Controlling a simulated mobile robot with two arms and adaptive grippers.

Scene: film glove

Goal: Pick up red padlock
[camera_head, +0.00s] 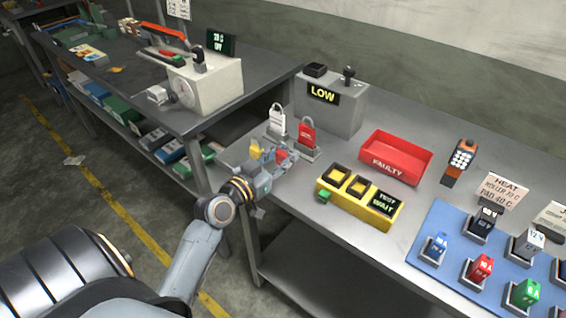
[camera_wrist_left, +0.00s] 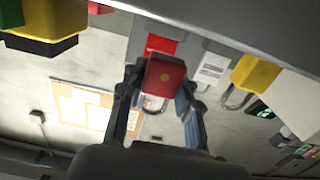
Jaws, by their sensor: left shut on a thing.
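The red padlock (camera_wrist_left: 165,78) is between the two fingers of my left gripper (camera_wrist_left: 157,100) in the left wrist view, its gold spot facing the camera. The gripper is shut on it. In the head view my left gripper (camera_head: 272,165) is at the bench's left end, and a small part of the red padlock (camera_head: 282,155) shows between its fingers. The fingers hide most of it, and I cannot tell whether it touches the bench. My right gripper is not in view.
A red lock-shaped marker (camera_head: 306,134) and a white one (camera_head: 277,121) stand just behind the gripper. A yellow padlock (camera_head: 255,149) is close on its left. A red FAULTY bin (camera_head: 395,170) and a yellow box (camera_head: 335,202) stand to the right.

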